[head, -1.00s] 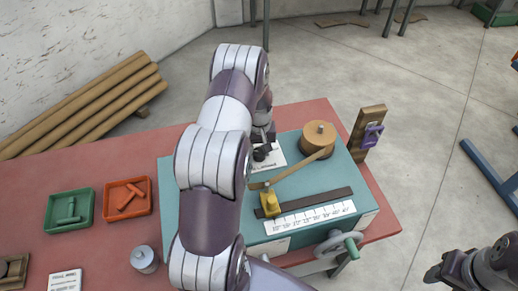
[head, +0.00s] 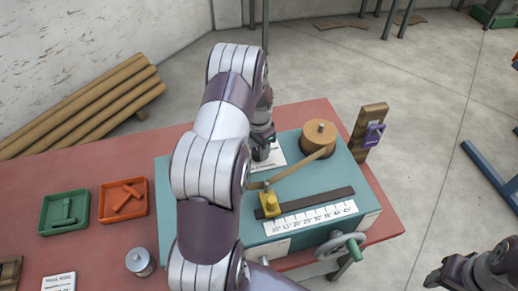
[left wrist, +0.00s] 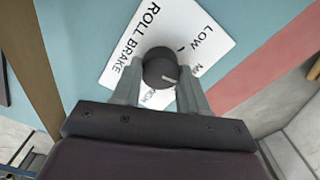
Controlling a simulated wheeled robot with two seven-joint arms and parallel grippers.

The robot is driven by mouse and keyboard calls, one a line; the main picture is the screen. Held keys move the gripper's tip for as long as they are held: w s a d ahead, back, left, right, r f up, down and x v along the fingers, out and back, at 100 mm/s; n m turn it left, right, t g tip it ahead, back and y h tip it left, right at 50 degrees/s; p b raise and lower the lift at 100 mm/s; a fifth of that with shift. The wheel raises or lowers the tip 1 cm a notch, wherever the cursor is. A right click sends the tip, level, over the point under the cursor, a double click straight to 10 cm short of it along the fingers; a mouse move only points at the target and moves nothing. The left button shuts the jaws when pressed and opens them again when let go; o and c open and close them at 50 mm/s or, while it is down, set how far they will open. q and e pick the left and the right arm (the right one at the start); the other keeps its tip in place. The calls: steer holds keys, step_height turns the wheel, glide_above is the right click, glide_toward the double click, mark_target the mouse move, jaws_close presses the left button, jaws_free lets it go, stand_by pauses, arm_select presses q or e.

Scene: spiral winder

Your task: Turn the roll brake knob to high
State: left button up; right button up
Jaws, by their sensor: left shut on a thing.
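The roll brake knob (left wrist: 156,62) is a round black knob with a white pointer mark, on a white label (left wrist: 125,62) reading ROLL BRAKE. LOW is readable at the label's upper right; a word starting with M and one near the bottom are partly covered. In the left wrist view the pointer mark faces lower right, toward my right-hand finger. My left gripper (left wrist: 160,85) is shut on the knob, one finger on each side. In the head view my left gripper (head: 263,145) is over the label on the teal winder (head: 310,235). My right gripper (head: 435,278) is at the lower right edge, away from the winder.
A cardboard roll (head: 319,135) with a paper strip, a yellow slider block (head: 269,203), a ruler scale (head: 310,219) and a handwheel (head: 341,247) are on the winder. A green tray (head: 44,227) and an orange tray (head: 104,218) stand left on the red table (head: 90,170).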

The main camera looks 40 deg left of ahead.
arm_select(q)
steer(key=m, duration=0.4)
steer(key=shift+m+b, duration=0.3)
steer(key=shift+b, duration=0.05)
steer(key=m, duration=0.3)
steer(key=shift+r+m, duration=0.1)
steer(key=shift+m, duration=0.2)
steer(key=m, duration=0.4)
steer(key=shift+b, duration=0.4)
steer(key=shift+r+m, duration=0.1)
steer(key=shift+m, duration=2)
steer(key=o, duration=0.8)
steer(key=shift+c, duration=0.2)
steer(key=o, duration=0.3)
steer(key=shift+s, duration=0.1)
